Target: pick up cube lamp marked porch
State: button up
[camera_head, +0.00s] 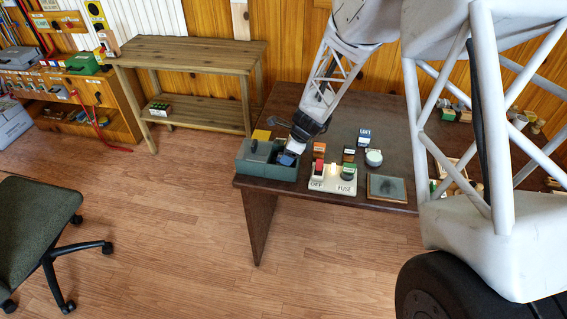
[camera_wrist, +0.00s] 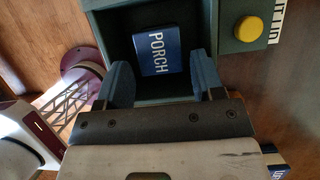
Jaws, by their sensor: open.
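The cube lamp marked PORCH (camera_wrist: 157,50) is blue with white lettering. In the wrist view it sits inside a compartment of a grey-green box (camera_wrist: 174,101), ahead of my gripper (camera_wrist: 164,78). The two blue-grey fingers are open, one on each side of the line to the cube, and nothing is held between them. In the head view, my gripper (camera_head: 290,153) points down over the right part of the box (camera_head: 262,170), which stands at the table's front left. A bit of blue shows below the fingers there, but they largely hide the cube.
A yellow button (camera_wrist: 250,29) is on the box's side. Right of the box stand an OFF/FUSE switch board (camera_head: 333,182), an orange block (camera_head: 319,150), a blue block (camera_head: 364,136), a round white-topped item (camera_head: 373,157) and a square plate (camera_head: 386,188).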

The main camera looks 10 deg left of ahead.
jog(key=shift+x, duration=2.05)
jog(key=shift+a, duration=0.15)
jog(key=c, duration=0.7)
